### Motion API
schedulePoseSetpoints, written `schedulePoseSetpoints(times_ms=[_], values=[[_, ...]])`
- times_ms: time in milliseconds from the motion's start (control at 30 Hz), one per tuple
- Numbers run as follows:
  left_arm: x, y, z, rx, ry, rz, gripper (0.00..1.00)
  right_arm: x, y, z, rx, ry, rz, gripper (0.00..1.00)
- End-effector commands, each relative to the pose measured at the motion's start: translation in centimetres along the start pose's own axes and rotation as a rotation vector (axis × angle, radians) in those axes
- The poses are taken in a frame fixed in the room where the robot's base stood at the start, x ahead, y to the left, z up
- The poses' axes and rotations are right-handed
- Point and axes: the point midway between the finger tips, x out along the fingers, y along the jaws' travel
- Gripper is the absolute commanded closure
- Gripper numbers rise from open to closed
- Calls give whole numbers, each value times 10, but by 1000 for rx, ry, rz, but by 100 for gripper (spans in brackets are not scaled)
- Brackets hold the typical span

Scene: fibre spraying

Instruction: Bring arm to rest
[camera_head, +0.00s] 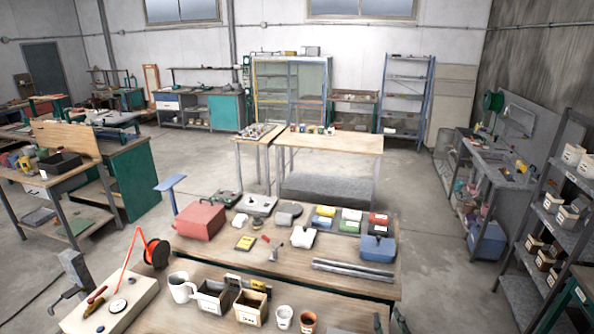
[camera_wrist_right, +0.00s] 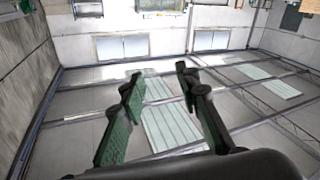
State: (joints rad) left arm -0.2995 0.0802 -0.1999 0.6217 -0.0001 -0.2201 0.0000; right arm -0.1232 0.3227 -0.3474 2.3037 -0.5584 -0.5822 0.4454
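My right gripper (camera_wrist_right: 159,88) shows in the right wrist view with its two green and dark fingers spread wide apart. Nothing is between them. Behind the fingers that view shows walls, windows and roof panels, apparently upside down, with no work object near. In the head view, only small dark tips of my right gripper (camera_head: 389,322) show at the bottom edge, in front of the near workbench. The rest of my right arm is out of that view. My left gripper and left arm do not show in either view.
The near workbench (camera_head: 350,300) carries a white mug (camera_head: 181,287), small bins, cups and a red toolbox (camera_head: 200,220). A blue box (camera_head: 378,248) stands at its right. A cream block (camera_head: 110,305) with tools lies front left. Shelves (camera_head: 560,230) stand right; floor (camera_head: 440,250) between is clear.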

Motion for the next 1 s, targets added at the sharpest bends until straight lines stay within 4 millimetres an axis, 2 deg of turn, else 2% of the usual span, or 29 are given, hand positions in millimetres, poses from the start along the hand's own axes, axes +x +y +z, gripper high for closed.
schedulePoseSetpoints(times_ms=[33,100,167,200,267,300,400,500,600,900,1000], values=[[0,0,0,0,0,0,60,-11,12,33,22,-102,32,70],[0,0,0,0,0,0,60,-30,26,79,47,-249,65,70],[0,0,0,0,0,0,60,-51,34,117,66,-375,84,70],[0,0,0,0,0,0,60,-67,37,142,78,-459,91,70],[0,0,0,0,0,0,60,-94,40,176,96,-583,95,70],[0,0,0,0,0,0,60,-113,40,196,107,-664,92,70],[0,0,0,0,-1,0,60,-159,36,236,132,-837,75,70],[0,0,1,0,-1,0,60,-199,30,263,152,-971,49,70],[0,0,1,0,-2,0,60,-233,24,281,168,-1077,21,70],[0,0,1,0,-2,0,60,-323,2,310,214,-1329,-78,70],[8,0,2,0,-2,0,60,-316,-8,343,211,-1337,-87,70]])
